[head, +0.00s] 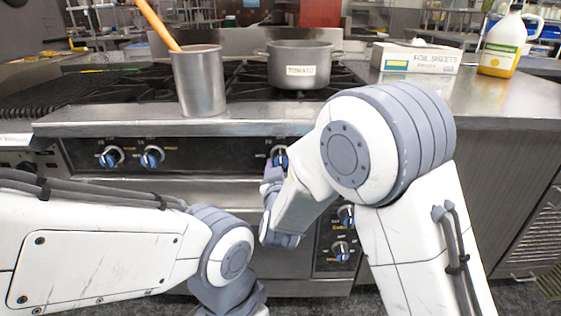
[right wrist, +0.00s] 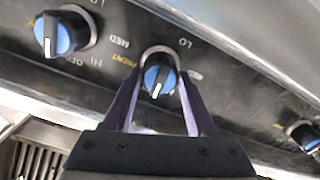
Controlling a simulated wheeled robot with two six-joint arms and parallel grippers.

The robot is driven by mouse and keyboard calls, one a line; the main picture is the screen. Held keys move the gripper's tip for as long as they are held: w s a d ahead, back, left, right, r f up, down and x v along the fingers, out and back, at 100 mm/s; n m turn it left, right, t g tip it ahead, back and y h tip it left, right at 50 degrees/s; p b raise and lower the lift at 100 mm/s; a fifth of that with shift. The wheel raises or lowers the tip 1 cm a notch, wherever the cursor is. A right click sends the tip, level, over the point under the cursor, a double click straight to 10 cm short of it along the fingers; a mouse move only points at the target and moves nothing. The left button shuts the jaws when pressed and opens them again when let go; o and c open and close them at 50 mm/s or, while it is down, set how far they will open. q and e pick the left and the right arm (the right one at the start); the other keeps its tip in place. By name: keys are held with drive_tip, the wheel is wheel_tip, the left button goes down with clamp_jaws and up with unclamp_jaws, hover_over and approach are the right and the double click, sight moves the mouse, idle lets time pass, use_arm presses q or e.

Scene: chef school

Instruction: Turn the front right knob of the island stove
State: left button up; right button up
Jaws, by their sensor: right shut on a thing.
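The island stove (head: 200,185) has a dark front panel with blue-and-black knobs. My right gripper (head: 273,176) is up against this panel, partly hidden by my right arm. In the right wrist view the fingers (right wrist: 160,92) are closed around one knob (right wrist: 160,74), one finger on each side, and its white pointer line shows between them. A knob (head: 280,156) shows at the gripper in the head view. My left arm reaches in low on the left, and its gripper is out of the picture.
Other knobs sit on the panel, one close beside the held knob (right wrist: 65,32) and one farther off (right wrist: 305,137).

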drive_tip(key=n+p, duration=0.3)
drive_tip(key=n, duration=0.1)
drive_tip(key=shift+r, duration=0.15)
drive_tip(key=n+p, duration=0.4)
drive_tip(key=n, duration=0.1)
drive_tip(key=shift+n+p, duration=0.3)
drive_tip(key=n+p, duration=0.3)
drive_tip(key=n, duration=0.1)
drive_tip(key=shift+a+f, duration=0.1)
drive_tip(key=shift+f, duration=0.1)
drive_tip(key=n+p, duration=0.2)
drive_tip(key=n, duration=0.1)
drive_tip(key=shift+f, duration=0.1)
drive_tip(key=shift+f+n+p, duration=0.1)
drive_tip(key=shift+n+p, duration=0.4)
drive_tip(key=shift+n, duration=0.5)
drive_tip(key=o, duration=1.4)
drive_tip(key=shift+c, duration=0.2)
